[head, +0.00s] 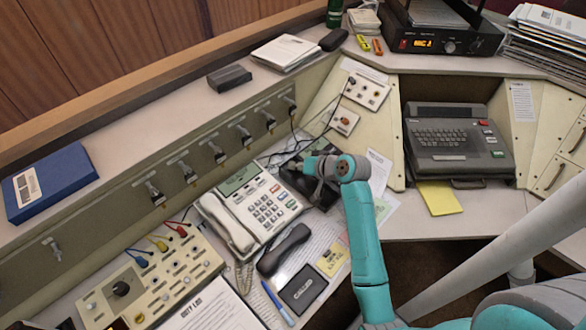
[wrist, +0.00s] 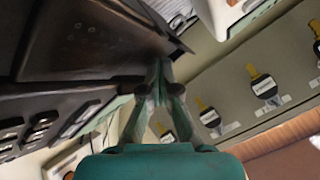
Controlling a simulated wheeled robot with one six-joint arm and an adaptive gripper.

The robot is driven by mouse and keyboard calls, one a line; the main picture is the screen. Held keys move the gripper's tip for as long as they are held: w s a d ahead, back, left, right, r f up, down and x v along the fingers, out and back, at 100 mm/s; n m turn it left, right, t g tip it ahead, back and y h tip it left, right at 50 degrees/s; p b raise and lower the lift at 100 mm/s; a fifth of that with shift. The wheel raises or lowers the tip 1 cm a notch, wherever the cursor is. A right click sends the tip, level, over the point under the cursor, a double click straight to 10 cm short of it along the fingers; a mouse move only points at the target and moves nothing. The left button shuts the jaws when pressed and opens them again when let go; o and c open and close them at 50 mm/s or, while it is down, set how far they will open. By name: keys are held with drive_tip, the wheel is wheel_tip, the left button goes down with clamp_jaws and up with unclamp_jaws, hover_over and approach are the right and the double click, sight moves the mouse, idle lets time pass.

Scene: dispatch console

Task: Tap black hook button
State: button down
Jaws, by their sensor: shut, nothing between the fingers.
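The black telephone body (head: 296,181) sits on the desk beside the white desk phone, partly hidden by my arm. My gripper (head: 311,166) is at its upper part in the head view, fingers together and empty. In the wrist view my gripper (wrist: 159,72) has its shut fingertips at the edge of a large dark surface, which looks like the black telephone (wrist: 85,40). I cannot tell whether they touch it. I cannot make out the black hook button in either view. A black handset (head: 283,250) lies off the telephone, on papers on the desk.
A white desk phone (head: 250,208) stands close on the left. A panel with several plugs (head: 215,150) rises behind. A control box with coloured cables (head: 150,278) is at lower left, a grey keyboard terminal (head: 455,145) at right. A yellow pad (head: 438,197) lies before the terminal.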

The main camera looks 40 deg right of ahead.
sight(298, 174)
drive_tip(key=shift+s+f, duration=0.1)
drive_tip(key=shift+f, duration=0.05)
drive_tip(key=shift+r, duration=0.85)
drive_tip(key=shift+s+r, duration=0.25)
drive_tip(key=shift+r, duration=1.05)
drive_tip(key=shift+s+r, duration=0.2)
drive_tip(key=shift+r, duration=1.05)
drive_tip(key=shift+s, duration=0.1)
